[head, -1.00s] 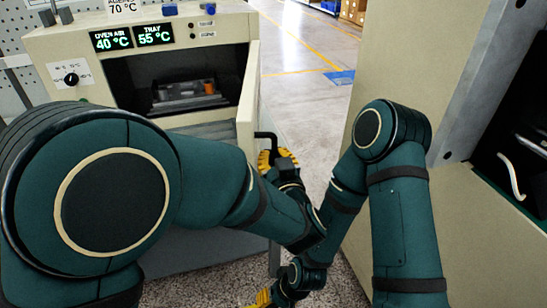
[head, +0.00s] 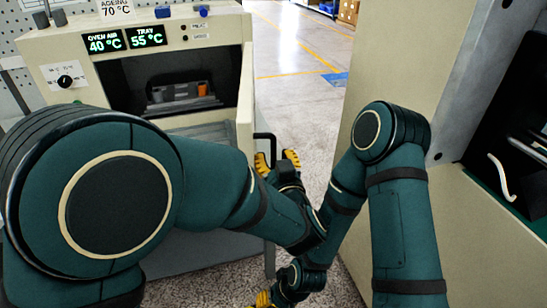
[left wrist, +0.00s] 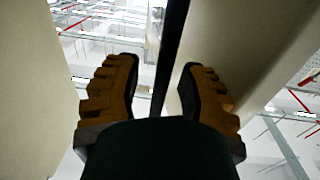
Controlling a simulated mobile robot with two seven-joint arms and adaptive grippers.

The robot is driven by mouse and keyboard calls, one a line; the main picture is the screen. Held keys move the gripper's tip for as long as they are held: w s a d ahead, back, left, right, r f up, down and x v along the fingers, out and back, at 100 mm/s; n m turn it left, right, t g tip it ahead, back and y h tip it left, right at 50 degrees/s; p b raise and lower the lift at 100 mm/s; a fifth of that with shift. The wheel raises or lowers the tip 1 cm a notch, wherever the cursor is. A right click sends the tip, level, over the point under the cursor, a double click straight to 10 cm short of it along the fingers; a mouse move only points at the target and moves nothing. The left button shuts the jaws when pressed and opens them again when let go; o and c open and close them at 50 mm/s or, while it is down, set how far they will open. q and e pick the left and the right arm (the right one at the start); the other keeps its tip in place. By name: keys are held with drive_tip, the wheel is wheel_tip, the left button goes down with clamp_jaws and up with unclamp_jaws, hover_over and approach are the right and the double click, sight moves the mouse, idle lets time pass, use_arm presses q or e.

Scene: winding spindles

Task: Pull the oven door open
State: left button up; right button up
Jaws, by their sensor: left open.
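The oven (head: 75,45) stands at the left in the head view. Its door (head: 245,95) is swung out toward me and shows nearly edge-on at the right of the opening. The black door handle (head: 265,137) sticks out from the door's right side. My left gripper (head: 277,163) is open at the handle, with its yellow fingers spread. In the left wrist view a dark bar (left wrist: 172,55), apparently the handle, passes between the open fingers, with gaps beside it. My right gripper (head: 263,298) shows only partly at the bottom edge of the head view; its jaws cannot be judged.
A tray with parts (head: 180,95) is inside the oven cavity. The displays (head: 125,40) read 40 °C and 55 °C. A beige cabinet (head: 405,60) stands at the right, with a white curved handle (head: 502,177) beside it. Clear floor (head: 300,85) lies between oven and cabinet.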

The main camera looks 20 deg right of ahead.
sight(274, 133)
use_arm(q)
drive_tip(key=shift+w+r, duration=0.1)
drive_tip(key=shift+r, duration=0.05)
wheel_tip(274, 133, up, 10)
idle(0.6)
drive_tip(key=shift+c, duration=0.3)
